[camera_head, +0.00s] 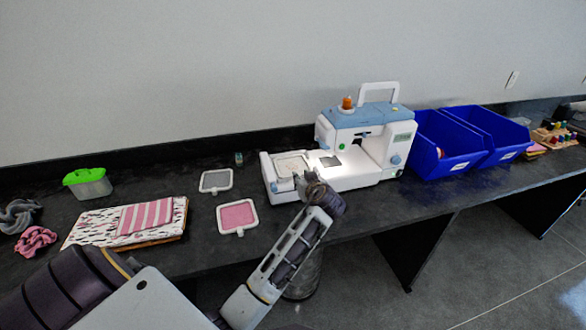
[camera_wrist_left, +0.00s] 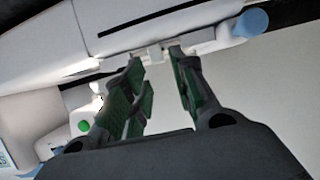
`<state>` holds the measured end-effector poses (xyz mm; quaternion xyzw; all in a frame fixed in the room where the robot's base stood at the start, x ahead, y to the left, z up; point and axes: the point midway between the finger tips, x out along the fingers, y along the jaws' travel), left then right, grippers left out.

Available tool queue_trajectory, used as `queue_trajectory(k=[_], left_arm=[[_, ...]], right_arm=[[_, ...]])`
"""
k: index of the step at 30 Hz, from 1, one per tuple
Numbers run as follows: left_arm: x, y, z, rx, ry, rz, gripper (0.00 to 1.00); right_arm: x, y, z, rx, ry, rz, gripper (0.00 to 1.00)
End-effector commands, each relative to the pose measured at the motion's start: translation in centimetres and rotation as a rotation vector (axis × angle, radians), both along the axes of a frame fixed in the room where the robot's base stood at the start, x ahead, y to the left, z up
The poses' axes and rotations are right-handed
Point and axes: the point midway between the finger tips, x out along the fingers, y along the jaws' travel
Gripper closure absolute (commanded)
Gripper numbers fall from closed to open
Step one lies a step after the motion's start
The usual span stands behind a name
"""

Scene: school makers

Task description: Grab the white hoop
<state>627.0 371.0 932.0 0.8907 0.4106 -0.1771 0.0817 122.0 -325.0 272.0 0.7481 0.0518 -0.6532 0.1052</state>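A white hoop (camera_head: 291,166) with pale fabric lies on the left end of the bed of a white and blue sewing machine (camera_head: 372,150). My left gripper (camera_head: 303,180) is at the front edge of the machine's bed, beside the hoop there. In the left wrist view its green-padded fingers (camera_wrist_left: 157,62) are apart, with a small white part between or beyond the tips. I cannot tell whether they touch it. My right gripper is out of view.
Two blue bins (camera_head: 447,150) stand right of the machine. A folded cloth stack (camera_head: 125,222), a green-lidded box (camera_head: 88,183) and scrunchies (camera_head: 35,241) lie at the left. Wooden spool racks (camera_head: 553,137) are far right. The wall runs close behind the table.

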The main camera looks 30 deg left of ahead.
Motion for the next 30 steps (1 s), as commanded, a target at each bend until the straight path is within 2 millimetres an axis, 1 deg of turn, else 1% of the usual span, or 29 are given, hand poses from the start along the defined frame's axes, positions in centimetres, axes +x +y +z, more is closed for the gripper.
queue_trajectory(k=[5, 13, 18, 21, 30], left_arm=[[1.1, 1.1, -0.5, 0.003, 0.000, 0.000, 0.73], [2.7, 2.7, -1.5, 0.001, 0.000, 0.000, 0.73], [3.0, 3.1, -1.7, 0.000, 0.000, 0.000, 0.73], [3.0, 3.1, -1.8, 0.000, 0.000, 0.000, 0.73], [3.0, 3.1, -1.8, 0.000, 0.000, 0.000, 0.73]], right_arm=[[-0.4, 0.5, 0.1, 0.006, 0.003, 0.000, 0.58], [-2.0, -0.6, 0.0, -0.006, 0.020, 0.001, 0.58], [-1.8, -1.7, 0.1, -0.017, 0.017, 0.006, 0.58], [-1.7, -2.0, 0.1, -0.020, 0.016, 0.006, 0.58], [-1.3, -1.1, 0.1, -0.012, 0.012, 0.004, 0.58]])
